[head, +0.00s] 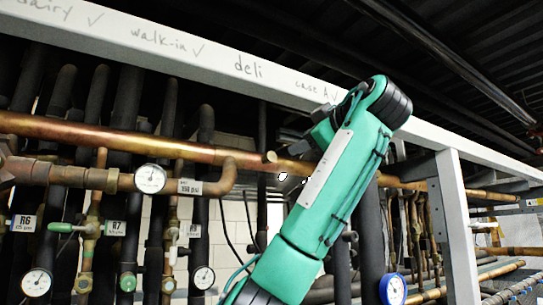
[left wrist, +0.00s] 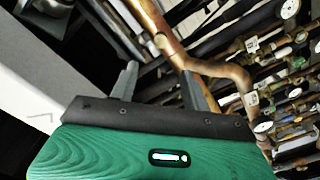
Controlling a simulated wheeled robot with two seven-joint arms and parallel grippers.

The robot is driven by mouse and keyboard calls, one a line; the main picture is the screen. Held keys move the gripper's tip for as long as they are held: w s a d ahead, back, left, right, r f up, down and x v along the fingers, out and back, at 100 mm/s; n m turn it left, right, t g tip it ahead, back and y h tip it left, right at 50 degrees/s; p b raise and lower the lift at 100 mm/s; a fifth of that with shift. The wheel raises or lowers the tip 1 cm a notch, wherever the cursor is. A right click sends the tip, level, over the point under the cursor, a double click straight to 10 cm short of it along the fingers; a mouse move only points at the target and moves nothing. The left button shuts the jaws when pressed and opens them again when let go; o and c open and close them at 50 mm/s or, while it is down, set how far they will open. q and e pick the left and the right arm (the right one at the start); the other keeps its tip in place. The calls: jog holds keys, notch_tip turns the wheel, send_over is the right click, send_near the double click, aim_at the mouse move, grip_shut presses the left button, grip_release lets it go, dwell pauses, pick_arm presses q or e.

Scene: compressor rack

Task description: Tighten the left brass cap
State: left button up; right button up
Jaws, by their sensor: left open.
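Brass-coloured fittings sit low on the rack in the head view, one at the left (head: 83,284) and one further right (head: 168,286). I cannot tell for certain which is the left brass cap. The copper pipe (left wrist: 165,38) shows beyond the fingers. My right gripper is in neither view.
A pale beam (head: 200,52) with handwriting runs above the pipes, and a pale post (head: 455,220) stands at the right. Gauges (head: 150,178), dark insulated pipes (head: 125,130) and a green-handled valve (head: 62,227) crowd the left side.

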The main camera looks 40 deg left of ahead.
pick_arm(q)
jog(key=p, duration=0.2)
send_near(272, 156)
jog(key=p+x, duration=0.2)
jog(key=x, duration=0.1)
jog(key=p+x, duration=0.1)
jog(key=p, duration=0.1)
jog(key=shift+w+a+r, duration=0.1)
jog(key=shift+a+r, duration=0.25)
jog(key=p+x, duration=0.3)
jog(key=p, duration=0.1)
jog(key=shift+f, duration=0.1)
jog(key=shift+w+a+f+p, duration=0.2)
jog(key=shift+a+p, duration=0.3)
jog(key=shift+p, duration=0.35)
jog(key=shift+f, duration=0.1)
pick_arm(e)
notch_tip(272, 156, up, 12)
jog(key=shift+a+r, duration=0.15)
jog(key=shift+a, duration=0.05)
